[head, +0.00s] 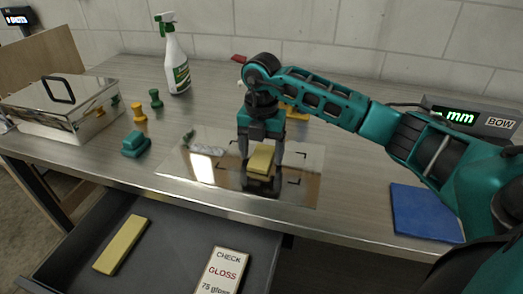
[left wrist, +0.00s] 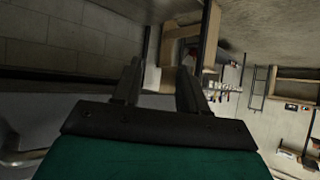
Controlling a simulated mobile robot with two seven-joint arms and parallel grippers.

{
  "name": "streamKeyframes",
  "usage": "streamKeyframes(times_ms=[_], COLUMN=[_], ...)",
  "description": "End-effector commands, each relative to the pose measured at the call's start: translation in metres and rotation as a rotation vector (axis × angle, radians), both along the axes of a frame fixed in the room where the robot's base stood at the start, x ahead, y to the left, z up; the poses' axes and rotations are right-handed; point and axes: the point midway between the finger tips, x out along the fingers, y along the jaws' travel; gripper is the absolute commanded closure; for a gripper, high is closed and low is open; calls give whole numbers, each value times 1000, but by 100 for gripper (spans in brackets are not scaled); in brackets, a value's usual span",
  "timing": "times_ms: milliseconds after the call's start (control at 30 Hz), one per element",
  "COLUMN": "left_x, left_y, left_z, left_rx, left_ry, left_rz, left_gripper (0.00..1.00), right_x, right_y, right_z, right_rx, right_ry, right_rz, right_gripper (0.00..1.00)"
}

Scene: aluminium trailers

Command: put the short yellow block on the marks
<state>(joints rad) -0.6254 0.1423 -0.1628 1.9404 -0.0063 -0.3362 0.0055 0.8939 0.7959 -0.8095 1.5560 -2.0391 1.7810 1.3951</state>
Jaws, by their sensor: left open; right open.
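The short yellow block (head: 261,158) is at the middle of a shiny, mirror-like sheet (head: 190,172) on the bench. Dark corner marks (head: 295,155) show on the sheet around the block. My right gripper (head: 261,165) points down with its open fingers on either side of the block. I cannot tell whether the fingers touch it or whether its underside rests on the sheet; the fingers and reflections hide this. My left gripper (left wrist: 158,80) shows in the left wrist view, open and empty, pointing toward the room.
An open drawer below holds a longer yellow block (head: 121,244) and a gloss card (head: 222,270). A metal box (head: 60,105), green and orange pieces (head: 139,112), a teal block (head: 135,144) and a spray bottle (head: 176,65) stand left. A blue pad (head: 425,212) and display (head: 465,116) are right.

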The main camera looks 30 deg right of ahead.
Motion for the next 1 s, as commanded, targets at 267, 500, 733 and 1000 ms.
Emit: streamKeyframes(times_ms=[267, 500, 733, 1000], left_x=[0, 0, 0, 0], left_y=[0, 0, 0, 0], left_z=[1, 1, 3, 3], left_rx=[0, 0, 0, 0], left_ry=[0, 0, 0, 0], left_rz=[0, 0, 0, 0], left_gripper=[57, 57, 57, 57], right_x=[1, 1, 1, 0], right_y=[0, 0, 0, 0], right_z=[54, 100, 119, 119], right_rx=[1, 1, 1, 1], right_ry=[-9, -6, -2, -1], right_rz=[0, 0, -1, 0], right_gripper=[23, 23, 23, 23])
